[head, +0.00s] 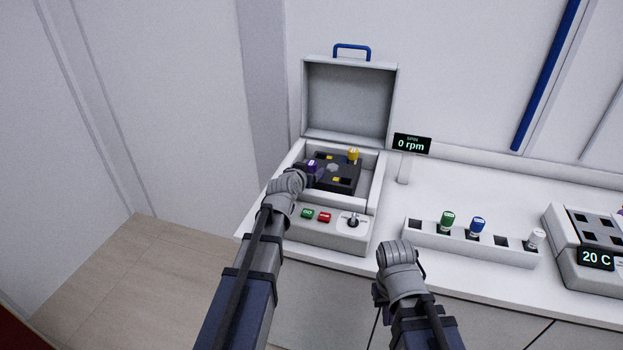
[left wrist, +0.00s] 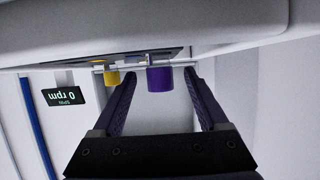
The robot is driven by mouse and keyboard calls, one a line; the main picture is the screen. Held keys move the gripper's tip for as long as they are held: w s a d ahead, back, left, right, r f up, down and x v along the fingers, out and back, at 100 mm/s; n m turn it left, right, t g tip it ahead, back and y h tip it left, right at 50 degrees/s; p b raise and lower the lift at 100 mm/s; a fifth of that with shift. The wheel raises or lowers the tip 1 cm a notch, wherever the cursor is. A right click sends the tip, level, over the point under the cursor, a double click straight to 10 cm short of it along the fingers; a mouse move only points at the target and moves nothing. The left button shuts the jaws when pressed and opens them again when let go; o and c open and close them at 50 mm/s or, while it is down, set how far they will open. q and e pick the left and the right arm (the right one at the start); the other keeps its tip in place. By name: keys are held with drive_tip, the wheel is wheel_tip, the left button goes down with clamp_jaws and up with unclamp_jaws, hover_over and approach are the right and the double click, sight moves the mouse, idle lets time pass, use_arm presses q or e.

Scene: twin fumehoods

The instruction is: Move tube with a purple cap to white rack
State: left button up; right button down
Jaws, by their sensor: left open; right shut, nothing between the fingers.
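The purple-capped tube (head: 312,163) stands in the dark rotor (head: 345,178) of the open centrifuge, at its left side. My left gripper (head: 309,173) is at this tube, partly hidden by its own wrist. The left wrist view, which is upside down, shows the purple cap (left wrist: 159,79) between the spread fingers of my left gripper (left wrist: 160,90), with gaps on both sides. The white rack (head: 468,250) lies on the bench to the right, with green-, blue- and white-capped tubes and empty slots. My right gripper (head: 400,262) is shut and empty before the rack, its fingers mostly hidden.
A yellow-capped tube (head: 353,154) stands in the rotor, also seen in the left wrist view (left wrist: 112,78). The centrifuge lid (head: 349,98) is raised behind. A 0 rpm display (head: 412,143) stands right of it. A block with a 20 C display (head: 596,258) is at far right.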

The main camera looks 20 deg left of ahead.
use_arm(q)
drive_tip(key=x, duration=0.2)
drive_tip(key=shift+w+f+b, duration=0.2)
drive_tip(key=shift+w+b, duration=0.15)
drive_tip(key=shift+s, duration=0.1)
drive_tip(key=shift+c, duration=0.2)
clamp_jaws()
